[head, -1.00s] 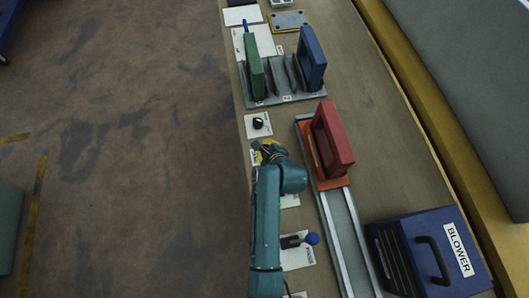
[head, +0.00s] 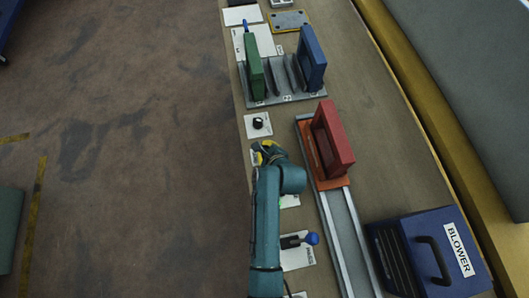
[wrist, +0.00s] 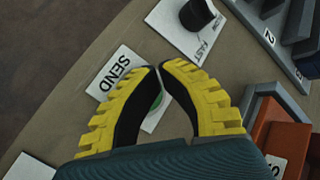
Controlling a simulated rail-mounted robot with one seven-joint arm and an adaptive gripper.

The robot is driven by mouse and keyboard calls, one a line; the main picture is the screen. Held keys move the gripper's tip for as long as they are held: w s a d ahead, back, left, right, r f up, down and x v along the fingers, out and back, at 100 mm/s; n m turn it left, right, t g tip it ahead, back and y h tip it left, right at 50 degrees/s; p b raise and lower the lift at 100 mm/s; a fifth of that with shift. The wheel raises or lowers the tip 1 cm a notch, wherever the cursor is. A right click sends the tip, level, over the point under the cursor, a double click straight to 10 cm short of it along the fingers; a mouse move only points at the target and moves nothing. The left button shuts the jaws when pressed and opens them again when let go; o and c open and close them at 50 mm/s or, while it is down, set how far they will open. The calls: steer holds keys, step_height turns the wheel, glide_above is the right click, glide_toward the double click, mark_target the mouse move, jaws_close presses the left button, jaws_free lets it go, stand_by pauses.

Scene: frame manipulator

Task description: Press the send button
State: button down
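The send button (wrist: 157,102) is a round green button on a white plate, seen between my fingers in the wrist view. Its white label reading SEND (wrist: 122,72) lies just left of my left fingertip. My gripper (wrist: 159,66) has yellow fingers with black inner pads. Its fingertips come together with nothing visible held, and a gap remains between the bowed fingers lower down. In the head view, my gripper (head: 264,151) is over the panel's left edge and my arm hides the button. I cannot tell whether a finger touches the button.
A black knob (head: 257,123) on a white plate is beyond my gripper. A red frame (head: 333,134) on an orange carriage stands on a rail to the right. Green (head: 254,75) and blue (head: 312,60) frames stand in a rack. A blue-tipped lever (head: 311,239) and blue blower (head: 430,255) are nearer.

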steer(key=shift+f, duration=0.45)
stand_by(0.4)
steer(key=shift+r+p, duration=0.9)
steer(key=shift+p, duration=0.1)
step_height(320, 180, up, 5)
steer(key=p, duration=0.5)
steer(key=shift+r+p, duration=0.1)
steer(key=shift+p, duration=0.2)
